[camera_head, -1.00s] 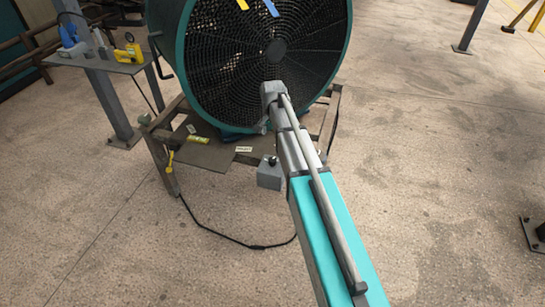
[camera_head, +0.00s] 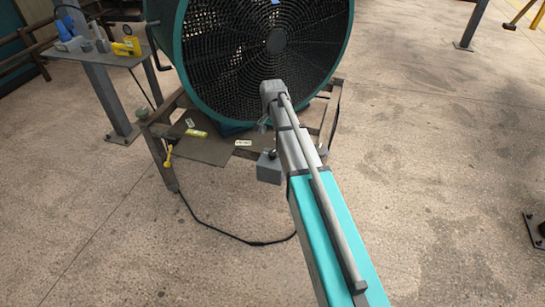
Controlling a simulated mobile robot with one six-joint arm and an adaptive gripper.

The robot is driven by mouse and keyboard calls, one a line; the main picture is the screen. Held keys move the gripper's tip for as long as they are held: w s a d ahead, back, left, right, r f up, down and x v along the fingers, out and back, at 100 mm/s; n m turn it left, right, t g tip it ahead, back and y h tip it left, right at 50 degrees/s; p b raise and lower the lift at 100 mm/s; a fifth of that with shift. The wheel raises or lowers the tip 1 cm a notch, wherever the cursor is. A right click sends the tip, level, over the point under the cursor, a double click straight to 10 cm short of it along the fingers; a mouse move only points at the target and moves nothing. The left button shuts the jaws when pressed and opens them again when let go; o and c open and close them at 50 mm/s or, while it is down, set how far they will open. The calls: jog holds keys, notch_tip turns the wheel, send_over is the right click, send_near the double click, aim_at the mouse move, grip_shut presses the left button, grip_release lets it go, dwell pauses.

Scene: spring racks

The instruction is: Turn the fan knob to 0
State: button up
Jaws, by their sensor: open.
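The large fan (camera_head: 225,75) has a teal round housing and a black mesh grille, and stands on a low metal stand. A small grey box (camera_head: 269,171) with a dark knob (camera_head: 271,154) on top sits at the stand's front edge, left of my arm. The knob is too small to read its setting. My gripper (camera_head: 263,124) shows only partly below the arm's bent end, in front of the grille and above the knob box. It is open and appears apart from the knob. Its fingers are mostly hidden by the arm.
A side table (camera_head: 85,56) at upper left holds a yellow tool (camera_head: 128,46) and blue items. A black cable (camera_head: 215,228) runs over the floor from the stand. A yellow-handled item (camera_head: 168,157) hangs at the stand's left leg. The floor at right is mostly clear.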

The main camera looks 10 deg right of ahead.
aim_at(273, 152)
jog(key=shift+f+b, duration=4.95)
jog(key=shift+f, duration=0.3)
jog(key=c, duration=1.2)
jog(key=shift+o, duration=0.2)
